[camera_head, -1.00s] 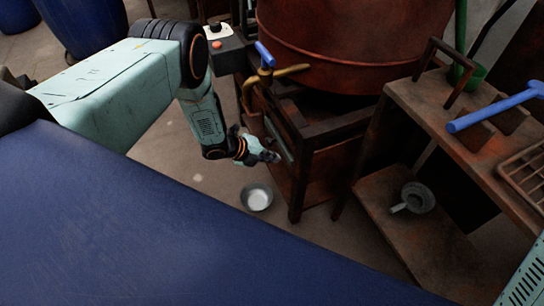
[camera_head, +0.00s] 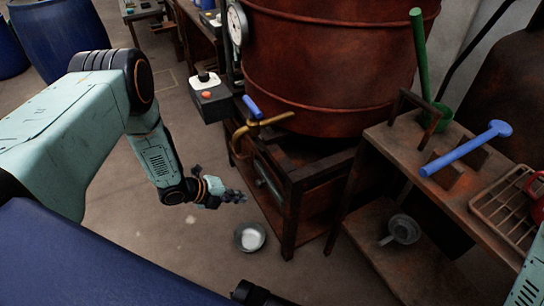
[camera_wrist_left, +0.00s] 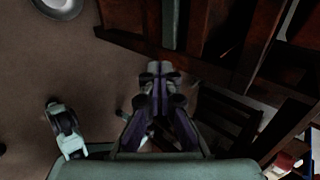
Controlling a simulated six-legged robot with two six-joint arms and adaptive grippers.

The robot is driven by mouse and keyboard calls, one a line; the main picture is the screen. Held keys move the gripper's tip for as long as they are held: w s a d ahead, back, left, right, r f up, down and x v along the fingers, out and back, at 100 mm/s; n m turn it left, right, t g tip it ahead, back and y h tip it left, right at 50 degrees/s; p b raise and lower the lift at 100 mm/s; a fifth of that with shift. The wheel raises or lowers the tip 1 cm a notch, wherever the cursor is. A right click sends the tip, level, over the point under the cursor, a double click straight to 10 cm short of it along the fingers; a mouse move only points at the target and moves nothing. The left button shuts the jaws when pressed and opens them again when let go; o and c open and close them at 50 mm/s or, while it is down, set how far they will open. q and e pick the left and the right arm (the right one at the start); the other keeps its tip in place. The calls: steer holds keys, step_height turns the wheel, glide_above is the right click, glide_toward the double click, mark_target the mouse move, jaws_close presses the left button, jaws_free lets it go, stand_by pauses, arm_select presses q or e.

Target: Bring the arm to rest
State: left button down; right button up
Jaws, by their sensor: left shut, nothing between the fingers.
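My left arm comes in from the left in the head view, bent downward at the elbow. My left gripper (camera_head: 236,196) is shut and empty. It hangs to the left of the dark stand under the vat and just above the metal bowl (camera_head: 249,237) in the picture. In the left wrist view, the fingers of my left gripper (camera_wrist_left: 160,70) are together with nothing between them. The bowl (camera_wrist_left: 62,6) shows there at the top left, apart from the fingers. My right gripper does not show.
The rust-red vat (camera_head: 335,65) sits on a dark stand (camera_head: 292,215). A brass tap with a blue handle (camera_head: 253,107) and a control box with a red button (camera_head: 212,100) jut out nearby. A wooden bench (camera_head: 405,140) stands right. Floor left of the bowl is clear.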

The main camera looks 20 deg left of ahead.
arm_select(q)
steer(key=s+d+f+n+g+y, duration=0.2)
steer(key=s+d+n+y, duration=0.15)
steer(key=s+n, duration=1.25)
steer(key=s+d+r+n+g+y+p, duration=0.1)
steer(key=s+r+n+g, duration=0.1)
steer(key=s+r+n, duration=0.3)
steer(key=s+d+r+n+g+y+p, duration=0.1)
steer(key=s+r+n+g, duration=0.2)
steer(key=s, duration=0.7)
steer(key=shift+d+r+n+y, duration=0.4)
steer(key=shift+r+n, duration=0.45)
steer(key=shift+n, duration=0.45)
